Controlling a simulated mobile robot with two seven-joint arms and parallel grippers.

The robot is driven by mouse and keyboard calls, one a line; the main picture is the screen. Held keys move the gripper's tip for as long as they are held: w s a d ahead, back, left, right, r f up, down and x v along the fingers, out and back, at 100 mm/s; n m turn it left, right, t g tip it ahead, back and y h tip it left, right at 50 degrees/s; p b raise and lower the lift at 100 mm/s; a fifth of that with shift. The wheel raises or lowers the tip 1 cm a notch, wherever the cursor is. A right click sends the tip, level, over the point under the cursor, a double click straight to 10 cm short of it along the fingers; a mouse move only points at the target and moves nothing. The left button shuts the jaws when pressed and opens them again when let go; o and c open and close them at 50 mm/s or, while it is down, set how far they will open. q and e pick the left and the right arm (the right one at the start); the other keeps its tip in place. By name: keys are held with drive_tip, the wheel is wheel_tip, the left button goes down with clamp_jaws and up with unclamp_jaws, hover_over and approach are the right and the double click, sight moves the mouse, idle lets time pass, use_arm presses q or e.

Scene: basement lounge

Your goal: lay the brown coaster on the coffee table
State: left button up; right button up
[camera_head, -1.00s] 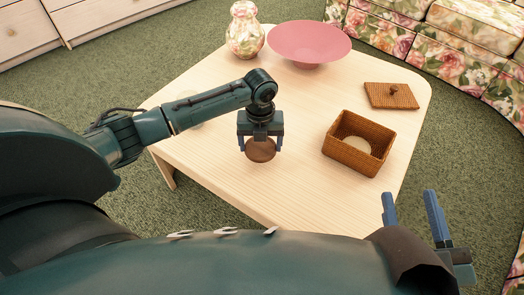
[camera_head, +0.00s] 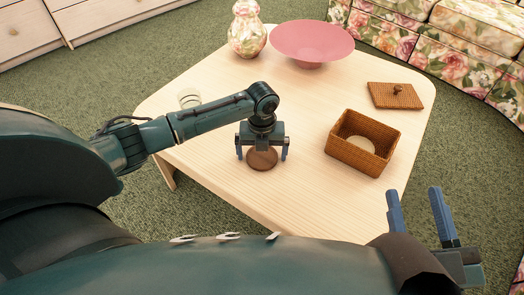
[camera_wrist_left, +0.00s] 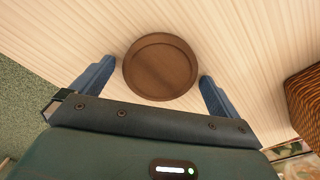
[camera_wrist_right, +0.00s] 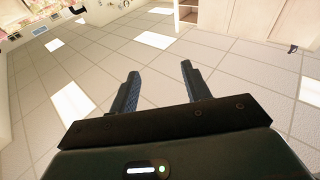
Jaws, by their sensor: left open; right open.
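The round brown coaster (camera_head: 262,160) lies on the pale wooden coffee table (camera_head: 225,175). It also shows in the left wrist view (camera_wrist_left: 160,67), flat on the wood grain. My left gripper (camera_head: 262,155) is open over the coaster, with one blue finger on each side of it; in the left wrist view there is a gap between the coaster and each finger. My right gripper (camera_head: 422,215) is open and empty, off the table's front right edge. The right wrist view shows nothing between its fingers (camera_wrist_right: 160,85).
A wicker box (camera_head: 345,152) with a pale round item inside stands right of the coaster, its lid (camera_head: 395,95) behind it. A pink bowl (camera_head: 312,42) and floral vase (camera_head: 247,30) stand at the back. A pale cup-like item (camera_head: 189,97) is partly hidden by my left arm.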

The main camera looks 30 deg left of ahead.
sight(262, 155)
use_arm(q)
drive_tip(key=shift+r, duration=0.15)
use_arm(e)
drive_tip(key=shift+f, duration=0.1)
use_arm(q)
wheel_tip(262, 155, up, 4)
drive_tip(key=shift+r+p, duration=0.15)
drive_tip(key=shift+p, duration=0.9)
wheel_tip(262, 155, up, 8)
drive_tip(key=p, duration=0.3)
use_arm(e)
drive_tip(key=shift+d+n+h, duration=0.5)
drive_tip(key=shift+s+r, duration=0.1)
drive_tip(key=shift+r, duration=0.1)
